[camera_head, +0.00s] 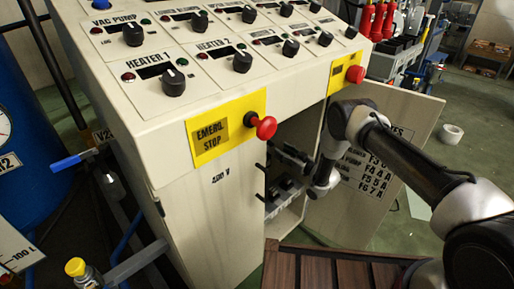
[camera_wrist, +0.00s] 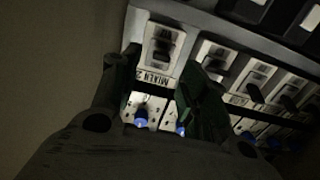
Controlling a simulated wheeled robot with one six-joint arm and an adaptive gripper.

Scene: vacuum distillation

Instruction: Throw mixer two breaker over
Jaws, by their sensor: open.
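The mixer two breaker (camera_wrist: 161,45) shows in the wrist view at the upper middle. It has a white face, a dark toggle and a label reading "MIXER 2" below it. My gripper (camera_wrist: 150,70) is open, with one dark finger to the left of the breaker's label and the other to the right. I see nothing held between the fingers. In the head view, my arm reaches into the open cabinet (camera_head: 225,225) below the control panel. There the breaker cannot be told apart in the dark interior.
More breakers (camera_wrist: 255,82) stand in a row to the right, close to my right finger. Blue-tipped terminals (camera_wrist: 141,118) lie below. The cabinet door (camera_head: 385,150) stands open on the right. Two red emergency stop buttons (camera_head: 264,127) stick out above the opening.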

